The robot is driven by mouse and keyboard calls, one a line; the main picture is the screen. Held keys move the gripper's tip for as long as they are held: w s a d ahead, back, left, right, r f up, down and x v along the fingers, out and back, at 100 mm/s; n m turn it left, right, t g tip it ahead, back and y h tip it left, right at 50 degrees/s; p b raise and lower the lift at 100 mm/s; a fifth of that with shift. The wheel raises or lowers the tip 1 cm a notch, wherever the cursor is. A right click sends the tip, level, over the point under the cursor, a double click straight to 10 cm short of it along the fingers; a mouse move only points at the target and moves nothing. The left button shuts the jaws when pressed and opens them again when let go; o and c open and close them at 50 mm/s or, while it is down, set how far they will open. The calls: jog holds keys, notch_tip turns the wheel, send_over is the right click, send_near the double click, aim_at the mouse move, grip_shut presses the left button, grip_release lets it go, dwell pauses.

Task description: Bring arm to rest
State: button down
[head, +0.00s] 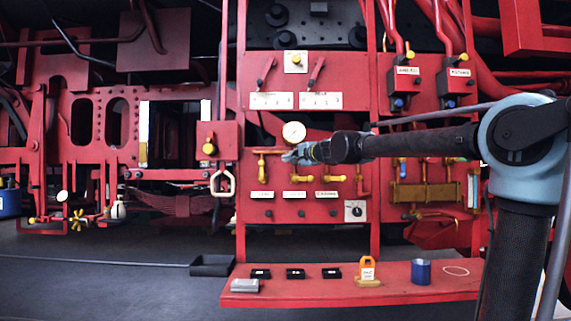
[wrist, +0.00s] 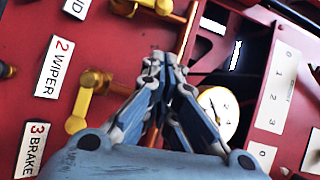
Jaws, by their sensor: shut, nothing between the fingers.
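My arm reaches in from the right in the head view, its dark forearm level across the red panel (head: 350,214). My gripper (head: 288,156) is shut and empty in front of the panel, just below the round white gauge (head: 293,133). In the wrist view my gripper (wrist: 160,62) shows its fingertips together, with nothing between them. A yellow valve handle (wrist: 88,100) and the label "2 WIPER" (wrist: 54,66) lie to its left there. The gauge (wrist: 219,112) is partly hidden behind the right finger. Whether the fingertips touch the pipework behind them I cannot tell.
A red bench (head: 415,284) below the panel carries several small black blocks, a grey block (head: 245,286), an orange padlock-shaped tag (head: 368,270) and a blue cup (head: 420,272). Levers (head: 316,73) stick out above the gauge. Red pipes and yellow valves crowd the right.

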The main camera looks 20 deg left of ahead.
jog(key=shift+v, duration=1.95)
jog(key=s+d+f+n+g+h, duration=0.2)
jog(key=s+d+f, duration=0.9)
jog(key=f, duration=0.7)
jog(key=s+d+f+n+g+h, duration=0.3)
jog(key=s+d+f+h, duration=0.3)
jog(key=s+d+f, duration=0.6)
jog(key=s+d+f+n+g+h, duration=0.2)
jog(key=s+d+f+g+h, duration=0.2)
jog(key=s+d+f, duration=0.7)
jog(key=d+f, duration=0.9)
jog(key=f, duration=0.4)
jog(key=shift+s+f+h, duration=0.3)
jog(key=shift+f+h, duration=0.1)
jog(key=shift+w+f, duration=0.2)
jog(key=shift+w, duration=0.25)
